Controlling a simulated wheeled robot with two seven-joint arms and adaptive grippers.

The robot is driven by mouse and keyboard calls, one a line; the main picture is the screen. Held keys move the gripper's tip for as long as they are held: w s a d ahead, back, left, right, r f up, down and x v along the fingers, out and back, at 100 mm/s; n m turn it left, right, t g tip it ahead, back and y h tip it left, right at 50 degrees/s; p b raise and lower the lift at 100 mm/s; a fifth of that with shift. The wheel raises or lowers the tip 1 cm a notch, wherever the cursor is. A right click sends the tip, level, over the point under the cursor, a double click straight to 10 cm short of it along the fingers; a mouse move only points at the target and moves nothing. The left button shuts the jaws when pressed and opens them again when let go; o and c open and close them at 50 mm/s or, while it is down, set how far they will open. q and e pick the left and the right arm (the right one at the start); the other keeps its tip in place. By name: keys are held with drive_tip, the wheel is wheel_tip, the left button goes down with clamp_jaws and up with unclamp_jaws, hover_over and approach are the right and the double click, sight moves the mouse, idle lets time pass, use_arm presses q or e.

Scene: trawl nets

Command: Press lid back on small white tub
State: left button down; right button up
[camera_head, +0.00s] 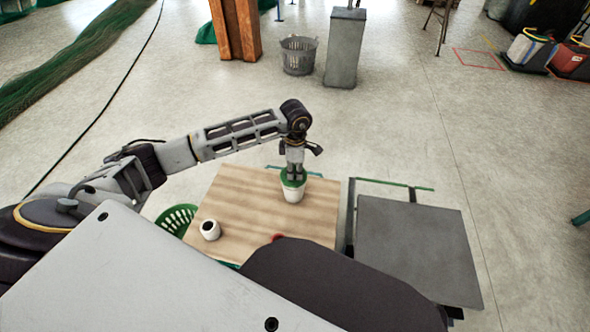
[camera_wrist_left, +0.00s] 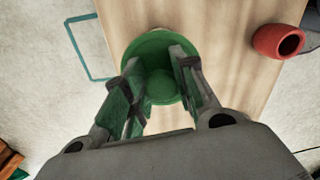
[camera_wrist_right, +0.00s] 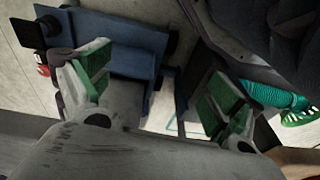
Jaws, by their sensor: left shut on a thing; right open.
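The small white tub (camera_head: 292,195) stands upright on the wooden table. Its green lid (camera_head: 286,183) is at the tub's top; I cannot tell whether it is fully seated. My left gripper (camera_head: 294,177) points down from above, shut on the lid. In the left wrist view the round green lid (camera_wrist_left: 138,52) shows between and beyond the fingers (camera_wrist_left: 160,88), and it hides the tub below. My right gripper (camera_wrist_right: 155,92) is open and empty in the right wrist view, away from the tub.
A white cup (camera_head: 210,231) stands on the wooden table (camera_head: 250,200) at the left. A red pot (camera_wrist_left: 270,40) is near the front edge, mostly hidden in the head view. A green basket (camera_head: 178,218) is left of the table; a grey-topped stand (camera_head: 415,245) is right.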

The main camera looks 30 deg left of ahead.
use_arm(q)
drive_tip(key=shift+f, duration=0.2)
idle(0.9)
idle(0.4)
drive_tip(key=c, duration=1.1)
unclamp_jaws()
drive_tip(key=o, duration=0.5)
drive_tip(key=shift+r, duration=0.2)
drive_tip(key=shift+r+p, duration=1.9)
drive_tip(key=shift+r, duration=1.45)
